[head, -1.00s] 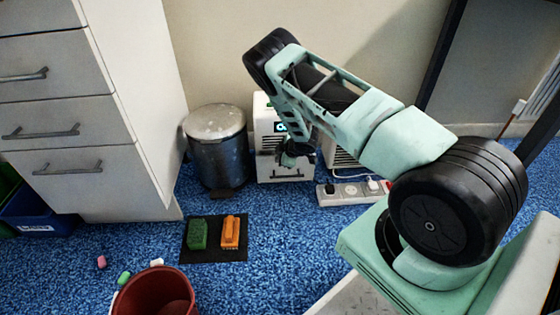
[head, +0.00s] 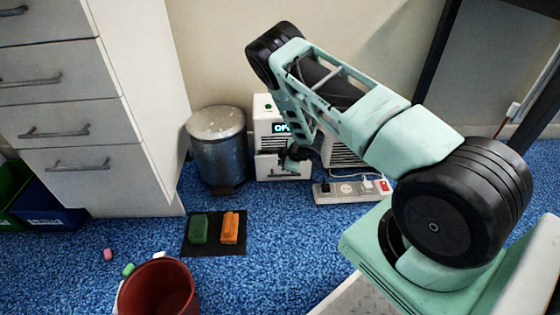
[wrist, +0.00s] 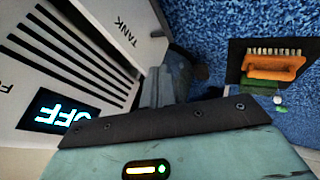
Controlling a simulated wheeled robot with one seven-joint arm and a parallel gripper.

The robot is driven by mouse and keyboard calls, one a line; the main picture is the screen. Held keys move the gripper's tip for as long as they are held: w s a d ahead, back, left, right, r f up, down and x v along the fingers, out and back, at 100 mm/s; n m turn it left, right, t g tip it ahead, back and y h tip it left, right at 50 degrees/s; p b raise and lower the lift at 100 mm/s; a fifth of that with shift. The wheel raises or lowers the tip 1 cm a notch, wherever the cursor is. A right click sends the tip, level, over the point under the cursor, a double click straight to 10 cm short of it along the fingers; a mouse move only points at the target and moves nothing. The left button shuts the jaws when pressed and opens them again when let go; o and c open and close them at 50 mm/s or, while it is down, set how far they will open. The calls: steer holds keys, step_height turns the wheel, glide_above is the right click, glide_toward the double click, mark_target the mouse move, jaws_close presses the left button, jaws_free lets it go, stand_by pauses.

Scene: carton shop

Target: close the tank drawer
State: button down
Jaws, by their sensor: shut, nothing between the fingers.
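The tank drawer (head: 268,173) is the low white front of a white appliance (head: 264,108) against the wall, whose display reads OFF. My gripper (head: 293,160) is shut and empty, in front of the drawer's upper part and hiding some of it. I cannot tell whether it touches the drawer, or whether the drawer is flush or slightly out. The wrist view shows the appliance's vented panel (wrist: 62,52) with the word TANK by a pale edge, and my grey fingers (wrist: 168,80) close to it.
A metal pedal bin (head: 218,150) stands just left of the appliance, and a power strip (head: 350,190) lies to its right. A red bucket (head: 160,285) and a drawer cabinet (head: 85,195) are at left.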

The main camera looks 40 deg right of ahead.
steer(key=p+v, duration=0.2)
steer(key=v, duration=0.3)
steer(key=shift+r, duration=0.1)
steer(key=c, duration=1.8)
jaws_free()
steer(key=shift+s, duration=0.15)
steer(key=shift+o, duration=0.2)
steer(key=n+t+h+b, duration=0.45)
steer(key=t+b, duration=0.35)
steer(key=b, duration=0.7)
glide_toward(283, 175)
steer(key=shift+y, duration=0.45)
steer(key=b+x, duration=1)
steer(key=shift+d+f, duration=0.2)
steer(key=shift+d, duration=0.15)
steer(key=shift+n, duration=0.25)
steer(key=shift+r, duration=0.1)
jaws_close()
